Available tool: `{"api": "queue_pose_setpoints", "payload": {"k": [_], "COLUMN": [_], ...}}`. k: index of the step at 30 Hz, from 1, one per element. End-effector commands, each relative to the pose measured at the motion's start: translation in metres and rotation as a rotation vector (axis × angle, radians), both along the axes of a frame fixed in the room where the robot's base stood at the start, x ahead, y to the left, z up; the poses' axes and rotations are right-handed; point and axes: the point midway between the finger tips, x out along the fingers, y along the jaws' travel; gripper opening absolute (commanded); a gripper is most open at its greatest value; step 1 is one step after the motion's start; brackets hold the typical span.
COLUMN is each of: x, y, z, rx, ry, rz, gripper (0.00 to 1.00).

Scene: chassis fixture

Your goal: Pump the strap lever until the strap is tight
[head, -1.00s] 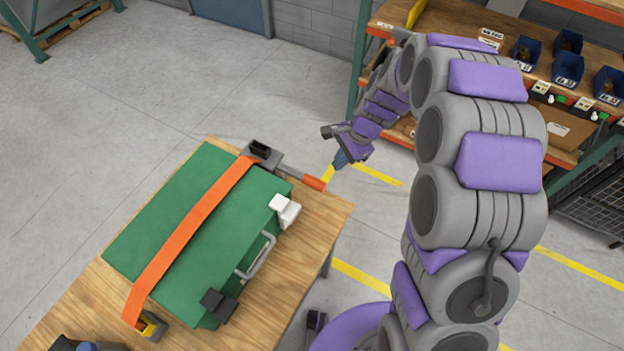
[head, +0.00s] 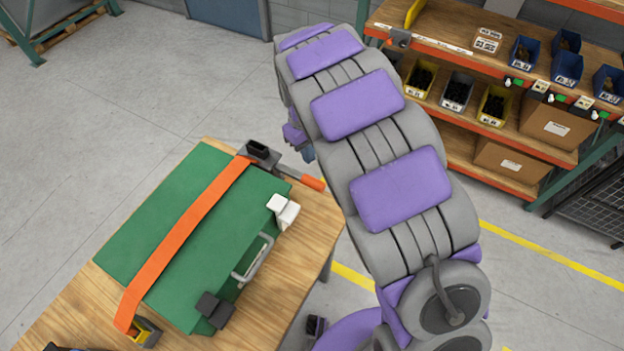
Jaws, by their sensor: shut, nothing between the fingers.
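A green case (head: 215,245) lies on a wooden table. An orange strap (head: 185,235) runs across its lid. The dark ratchet (head: 259,151) sits at the strap's far end, by the case's far right corner. The strap lever (head: 312,183), a grey bar with an orange grip, points right and toward me from the ratchet, past the case's edge. My gripper (head: 307,152) is shut and empty, just beyond the lever and apart from it in the picture. My arm hides most of the gripper, so its exact gap to the lever cannot be told.
The wooden table (head: 262,314) has bare room to the right of the case. A shelf with bins (head: 495,105) stands at the back right.

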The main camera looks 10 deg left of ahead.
Motion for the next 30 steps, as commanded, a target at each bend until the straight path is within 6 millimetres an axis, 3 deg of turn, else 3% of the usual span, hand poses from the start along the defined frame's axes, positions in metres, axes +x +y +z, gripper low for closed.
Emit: {"api": "queue_pose_setpoints", "payload": {"k": [14,30], "x": [-0.001,-0.005], "y": [-0.001,-0.005], "z": [-0.006,-0.064], "rx": [0.0,-0.001], "ry": [0.002,0.005], "rz": [-0.002,-0.003], "gripper": [0.0,0.0]}}
